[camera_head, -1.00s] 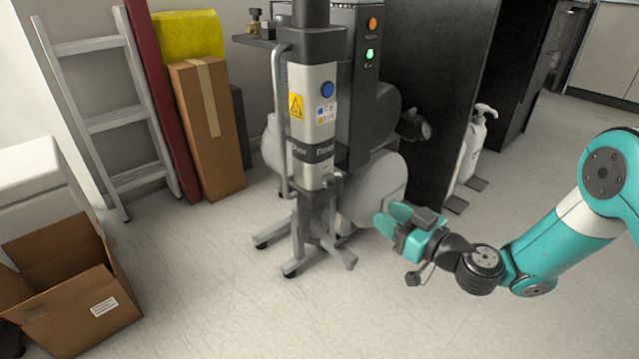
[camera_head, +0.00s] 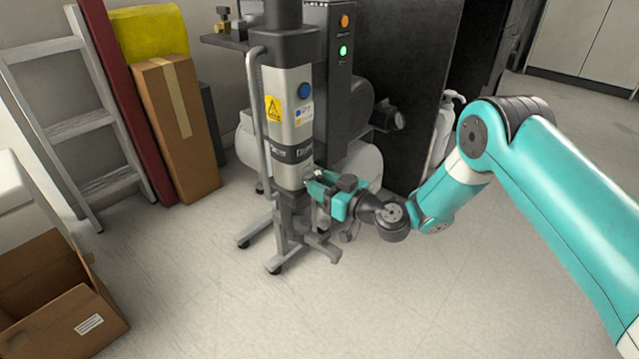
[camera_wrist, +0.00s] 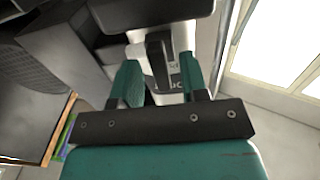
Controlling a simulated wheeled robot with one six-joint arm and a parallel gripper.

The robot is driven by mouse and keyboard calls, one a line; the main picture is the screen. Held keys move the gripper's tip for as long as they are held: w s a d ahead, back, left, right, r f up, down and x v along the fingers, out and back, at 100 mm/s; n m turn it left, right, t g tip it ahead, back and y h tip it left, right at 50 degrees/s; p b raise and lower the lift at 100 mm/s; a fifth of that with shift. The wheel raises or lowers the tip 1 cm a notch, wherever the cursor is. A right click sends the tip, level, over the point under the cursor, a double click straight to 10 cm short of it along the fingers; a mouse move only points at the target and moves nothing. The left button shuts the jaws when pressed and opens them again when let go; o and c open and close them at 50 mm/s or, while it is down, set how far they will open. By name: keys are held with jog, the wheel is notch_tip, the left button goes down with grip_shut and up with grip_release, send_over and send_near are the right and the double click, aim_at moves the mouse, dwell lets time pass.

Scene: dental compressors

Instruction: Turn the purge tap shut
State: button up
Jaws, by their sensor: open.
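The purge tap is at the lower part of the compressor's upright silver column (camera_head: 290,115). In the wrist view it appears to be the dark lever (camera_wrist: 159,50) in front of a pale body with small markings. My gripper (camera_head: 314,187) is at the column's lower right side, and its teal fingers hide most of the tap in the head view. In the wrist view my gripper (camera_wrist: 160,66) is open, with one finger on each side of the lever. Gaps show between lever and fingers; I cannot tell whether the tips touch anything.
A wheeled stand (camera_head: 290,235) carries the column. A white tank (camera_head: 355,165) and a black panel (camera_head: 415,110) stand behind my gripper. An open cardboard box (camera_head: 60,300), a ladder (camera_head: 70,130) and a tall carton (camera_head: 178,130) are at left. The front floor is clear.

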jog(key=shift+a, duration=0.1)
grip_shut()
jog(key=shift+m, duration=0.3)
jog(key=shift+d+f+m+p, duration=0.1)
jog(key=shift+m+p, duration=0.75)
jog(key=shift+m, duration=2)
jog(key=shift+d+f+m+p, duration=0.15)
jog(key=shift+m+p, duration=0.75)
jog(key=shift+m, duration=2)
jog(key=shift+a+f+m+p, duration=0.1)
jog(key=shift+m+p, duration=0.75)
jog(key=shift+m, duration=2)
grip_release()
jog(key=shift+w, duration=0.1)
